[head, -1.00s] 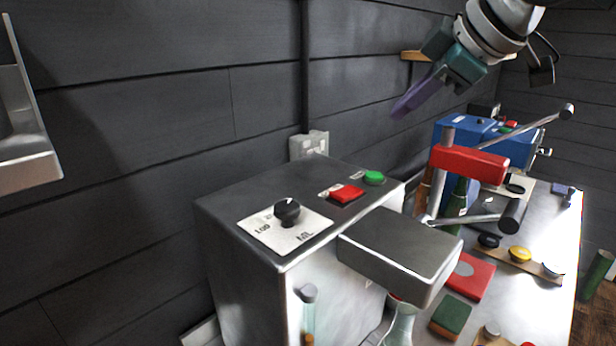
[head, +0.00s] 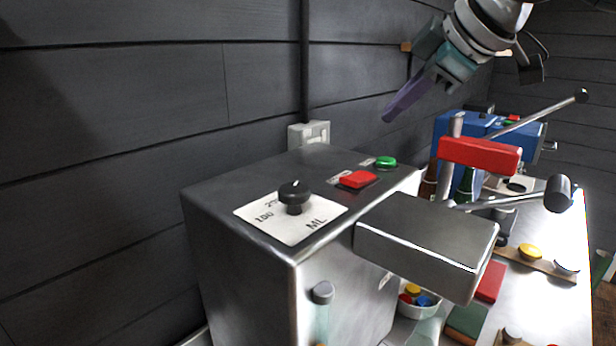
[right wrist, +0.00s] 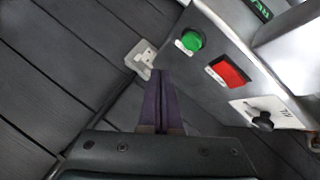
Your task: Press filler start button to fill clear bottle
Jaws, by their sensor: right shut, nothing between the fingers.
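The filler is a grey metal box (head: 240,205) with a spout arm (head: 425,240) reaching right. On its top are a green button (head: 385,162), a red button (head: 357,179) and a black dial (head: 293,195) on a white ML scale plate. The green button (right wrist: 191,40) and red button (right wrist: 229,72) also show in the right wrist view. A clear bottle (head: 428,328) stands under the spout, mostly hidden. My right gripper (head: 390,115) is shut and empty, above and behind the green button, not touching it. My left gripper is not in view.
A wall socket (head: 309,134) sits behind the filler. A red-handled lever device (head: 480,155) and a blue machine (head: 470,126) stand to the right. A bowl of coloured caps (head: 417,300) and a rack of caps (head: 535,262) are on the bench. The dark plank wall is close behind.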

